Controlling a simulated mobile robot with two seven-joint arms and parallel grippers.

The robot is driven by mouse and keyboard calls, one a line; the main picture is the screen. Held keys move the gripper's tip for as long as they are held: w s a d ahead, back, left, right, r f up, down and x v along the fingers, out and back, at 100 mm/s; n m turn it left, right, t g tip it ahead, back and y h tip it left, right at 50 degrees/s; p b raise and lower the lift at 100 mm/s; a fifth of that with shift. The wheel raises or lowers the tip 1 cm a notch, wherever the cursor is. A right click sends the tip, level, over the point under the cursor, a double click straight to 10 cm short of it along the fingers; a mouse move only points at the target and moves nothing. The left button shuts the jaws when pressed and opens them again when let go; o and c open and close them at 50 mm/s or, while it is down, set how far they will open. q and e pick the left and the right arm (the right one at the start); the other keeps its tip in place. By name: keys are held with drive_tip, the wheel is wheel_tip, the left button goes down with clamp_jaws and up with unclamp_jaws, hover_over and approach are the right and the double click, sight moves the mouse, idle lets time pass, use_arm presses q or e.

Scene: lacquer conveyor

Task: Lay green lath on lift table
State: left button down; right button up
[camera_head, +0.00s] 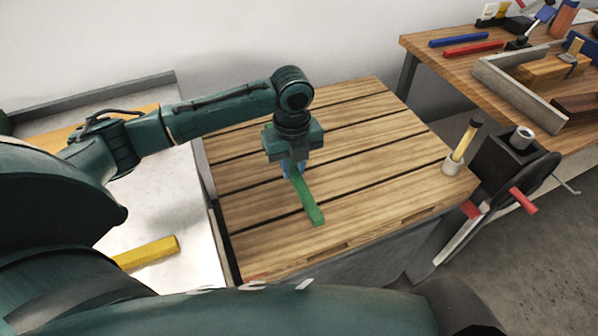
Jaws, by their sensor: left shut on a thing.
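The green lath (311,204) is a short straight bar over the slatted wooden top of the lift table (376,150). It points toward the table's front edge. My left gripper (294,172) is above the table, pointing down, and is shut on the far part of the green lath. The gripper hides the lath's far end. I cannot tell whether the lath rests on the wood or hangs just above it. My right gripper is not in view.
A yellow bar (147,253) lies on the pale surface at left. A workbench (440,62) at upper right holds blue and red bars. The lift table's right half is clear.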

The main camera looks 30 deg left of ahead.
sight(294, 192)
use_arm(q)
wheel_tip(294, 192, down, 6)
drive_tip(key=shift+r, duration=0.2)
drive_tip(key=shift+f, duration=0.1)
drive_tip(key=shift+f, duration=0.15)
drive_tip(key=c, duration=1.3)
unclamp_jaws()
wheel_tip(294, 192, up, 11)
drive_tip(key=shift+f+p, duration=0.1)
drive_tip(key=shift+p, duration=0.2)
drive_tip(key=shift+r, duration=0.8)
